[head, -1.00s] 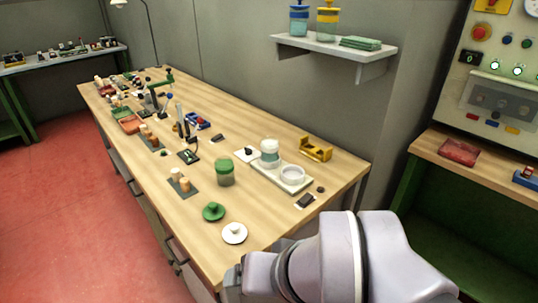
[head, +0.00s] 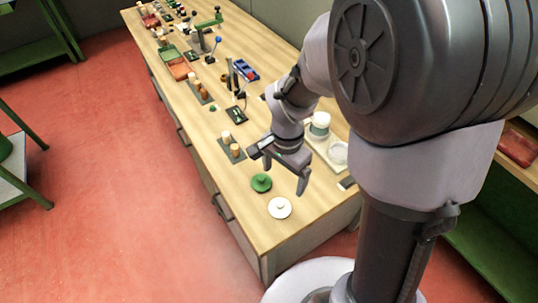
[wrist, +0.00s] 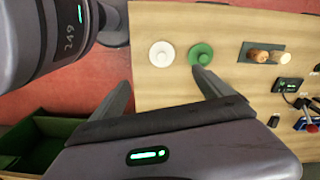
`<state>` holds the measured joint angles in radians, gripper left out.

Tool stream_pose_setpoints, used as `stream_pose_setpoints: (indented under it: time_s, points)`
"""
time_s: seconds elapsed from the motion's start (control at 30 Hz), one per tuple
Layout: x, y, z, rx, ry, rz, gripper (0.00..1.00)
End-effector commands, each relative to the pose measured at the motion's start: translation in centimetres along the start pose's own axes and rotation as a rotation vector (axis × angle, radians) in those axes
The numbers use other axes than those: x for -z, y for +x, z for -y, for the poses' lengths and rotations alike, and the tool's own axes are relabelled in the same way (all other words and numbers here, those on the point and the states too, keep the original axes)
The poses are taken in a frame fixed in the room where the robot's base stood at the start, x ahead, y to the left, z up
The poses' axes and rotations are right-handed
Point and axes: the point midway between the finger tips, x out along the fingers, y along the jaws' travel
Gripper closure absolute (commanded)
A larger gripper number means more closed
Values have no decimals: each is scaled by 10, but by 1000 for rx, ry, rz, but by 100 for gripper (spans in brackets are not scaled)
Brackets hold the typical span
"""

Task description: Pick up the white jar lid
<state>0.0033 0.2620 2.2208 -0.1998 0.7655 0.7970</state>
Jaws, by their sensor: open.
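The white jar lid (head: 280,207) is a flat disc with a small knob. It lies on the wooden workbench near its front corner, and it also shows in the wrist view (wrist: 162,54). A green lid (head: 261,183) of the same shape lies beside it, apart from it, to its right in the wrist view (wrist: 200,54). My gripper (head: 279,181) is open and empty above the bench, close to the two lids. In the wrist view its fingers (wrist: 163,88) are spread apart, with the white lid beyond the gap between them.
Cork stoppers (head: 235,150) stand on a dark plate beyond the green lid. A jar with a white lid (head: 319,125) stands on a pale tray (head: 322,150) behind my gripper. The bench's near corner is clear.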

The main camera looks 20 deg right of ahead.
Motion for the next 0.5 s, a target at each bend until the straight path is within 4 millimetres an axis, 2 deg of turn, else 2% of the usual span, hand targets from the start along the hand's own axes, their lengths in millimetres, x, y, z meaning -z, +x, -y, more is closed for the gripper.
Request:
stream_pose_setpoints:
  time_s: [0.2,0.3,0.4,0.5]
  points:
    - [-1,68,-1,-5,-2,4,11]
    - [-1,95,-1,-3,-2,3,11]
    - [-1,113,0,-2,-2,2,11]
    - [0,120,0,0,-3,1,11]
